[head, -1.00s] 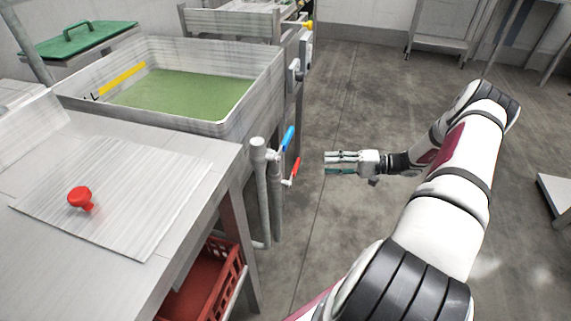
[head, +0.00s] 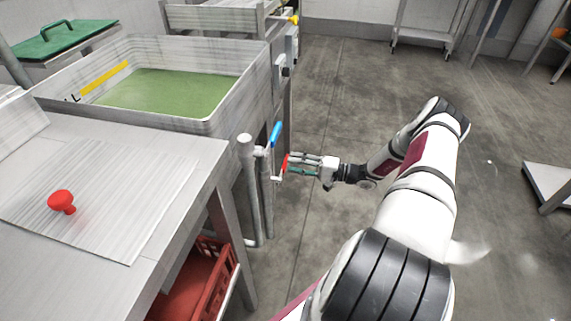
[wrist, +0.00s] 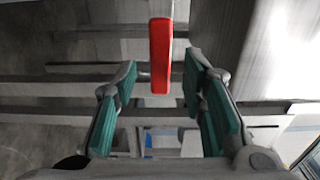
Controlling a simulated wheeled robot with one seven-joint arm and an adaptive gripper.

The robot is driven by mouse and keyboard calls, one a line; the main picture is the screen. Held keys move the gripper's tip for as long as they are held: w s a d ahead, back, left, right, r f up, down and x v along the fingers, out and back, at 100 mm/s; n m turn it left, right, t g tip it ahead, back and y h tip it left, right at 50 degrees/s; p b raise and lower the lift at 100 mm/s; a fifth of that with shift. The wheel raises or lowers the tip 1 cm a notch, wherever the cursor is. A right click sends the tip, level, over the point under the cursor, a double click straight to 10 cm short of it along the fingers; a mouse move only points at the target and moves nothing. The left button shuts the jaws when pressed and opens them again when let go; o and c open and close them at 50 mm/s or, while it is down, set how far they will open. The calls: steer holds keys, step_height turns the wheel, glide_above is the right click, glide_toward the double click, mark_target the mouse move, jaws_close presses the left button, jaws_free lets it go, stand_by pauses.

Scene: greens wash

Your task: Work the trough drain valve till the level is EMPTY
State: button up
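The trough (head: 222,122) stands at the left with green water (head: 170,92) in it and a yellow band on its inner wall. Grey pipes at its near right corner carry a blue lever (head: 275,134) and, lower, a red lever (head: 284,164). My gripper (head: 290,165) is right at the red lever in the head view. In the wrist view the red lever (wrist: 160,55) stands upright ahead, between the lines of the two open green-padded fingers (wrist: 165,95). No finger visibly touches it. Which lever is the drain valve is not marked in view.
A steel table (head: 110,200) with a red knob (head: 62,202) on a plate is at the near left, a red crate (head: 205,285) below it. The floor at right is mostly clear.

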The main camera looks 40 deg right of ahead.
mark_target(286, 162)
steer(key=shift+x, duration=1.9)
steer(key=shift+c, duration=0.5)
jaws_close()
